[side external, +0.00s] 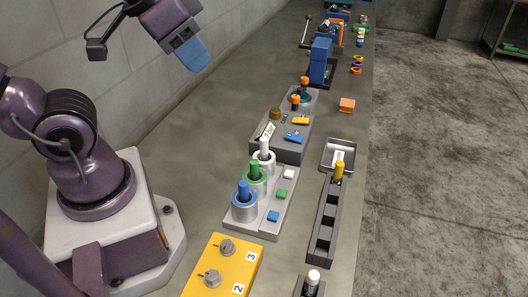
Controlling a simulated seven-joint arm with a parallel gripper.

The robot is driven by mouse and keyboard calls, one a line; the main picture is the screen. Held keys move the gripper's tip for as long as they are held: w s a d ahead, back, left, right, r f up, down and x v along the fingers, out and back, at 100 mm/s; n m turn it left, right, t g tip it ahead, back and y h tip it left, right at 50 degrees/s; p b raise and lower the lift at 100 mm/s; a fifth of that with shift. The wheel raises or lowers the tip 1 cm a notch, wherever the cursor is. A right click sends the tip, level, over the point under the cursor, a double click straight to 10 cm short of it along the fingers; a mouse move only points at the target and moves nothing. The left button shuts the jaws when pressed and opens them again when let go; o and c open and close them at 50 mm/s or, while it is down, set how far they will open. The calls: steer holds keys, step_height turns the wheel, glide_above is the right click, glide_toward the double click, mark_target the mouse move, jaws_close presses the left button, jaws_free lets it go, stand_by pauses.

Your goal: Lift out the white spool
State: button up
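The white spool (264,146) stands upright in the rearmost cup of a grey stepped fixture (267,222). Its lower part is hidden in the cup. A green spool (254,170) and a blue spool (243,190) stand in the cups in front of it. My gripper (192,55) is high at the upper left, well above the bench and to the left of the white spool, touching nothing. Its blue finger end shows from one side, so any gap between the fingers is hidden.
A dark slotted rack (325,222) with a yellow peg (339,169) and a small tray (327,153) lie to the right. A grey block with knobs and levers (288,147) stands right behind the white spool. A yellow dial box (226,258) is in front. The bench's left side is bare.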

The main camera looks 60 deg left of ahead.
steer(key=o, duration=0.7)
steer(key=m+g, duration=0.6)
steer(key=m, duration=0.6)
glide_toward(264, 139)
step_height(264, 139, down, 12)
steer(key=shift+s+f, duration=0.1)
steer(key=shift+s, duration=0.05)
